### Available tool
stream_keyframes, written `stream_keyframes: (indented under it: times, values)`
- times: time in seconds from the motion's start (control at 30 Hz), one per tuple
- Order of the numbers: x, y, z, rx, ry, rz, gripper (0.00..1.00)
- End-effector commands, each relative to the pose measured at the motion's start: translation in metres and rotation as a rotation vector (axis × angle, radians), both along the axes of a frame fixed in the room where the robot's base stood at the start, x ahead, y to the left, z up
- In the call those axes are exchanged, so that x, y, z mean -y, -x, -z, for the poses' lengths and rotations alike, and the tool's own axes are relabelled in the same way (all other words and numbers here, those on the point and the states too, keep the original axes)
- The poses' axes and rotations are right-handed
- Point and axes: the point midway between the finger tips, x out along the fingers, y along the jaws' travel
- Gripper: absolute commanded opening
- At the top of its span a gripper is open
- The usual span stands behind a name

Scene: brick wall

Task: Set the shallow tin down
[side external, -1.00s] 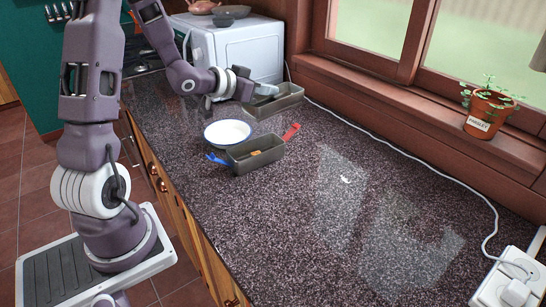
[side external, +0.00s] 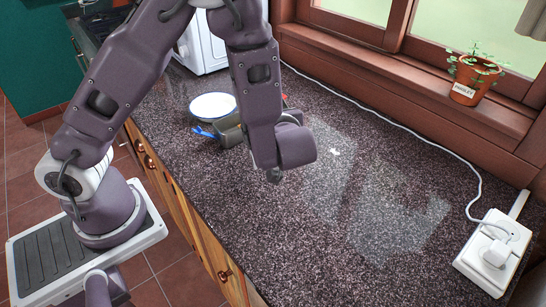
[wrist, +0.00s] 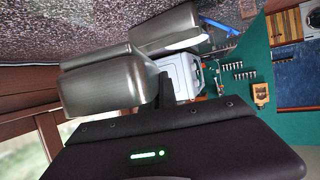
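A grey metal tin (wrist: 100,88) fills the left-middle of the wrist view, close to my gripper (wrist: 163,88). A dark finger meets its right end; my gripper appears shut on it, though the contact is partly hidden. The held tin looks raised off the counter and tilted in this view. A second grey tin (wrist: 165,25) stands on the counter beyond, and it also shows in the side view (side external: 229,132), partly behind my arm. In the side view my gripper and the held tin are hidden behind my arm.
A white bowl (side external: 212,106) and a blue-handled item (side external: 204,133) sit beside the second tin. The speckled counter (side external: 330,220) is clear to the right. A cable leads to a white socket block (side external: 492,250). A potted plant (side external: 474,80) stands on the sill.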

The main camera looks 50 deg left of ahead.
Motion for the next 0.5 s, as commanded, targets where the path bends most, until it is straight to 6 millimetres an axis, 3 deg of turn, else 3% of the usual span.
stream_keyframes:
  times: [0.1,0.4,0.5]
  values:
    - [-0.001,0.003,0.03,-0.007,-0.004,-0.006,0.0]
    - [-0.001,0.002,0.086,-0.004,0.0,-0.006,0.0]
    - [0.0,0.002,0.094,-0.001,0.002,-0.005,0.0]
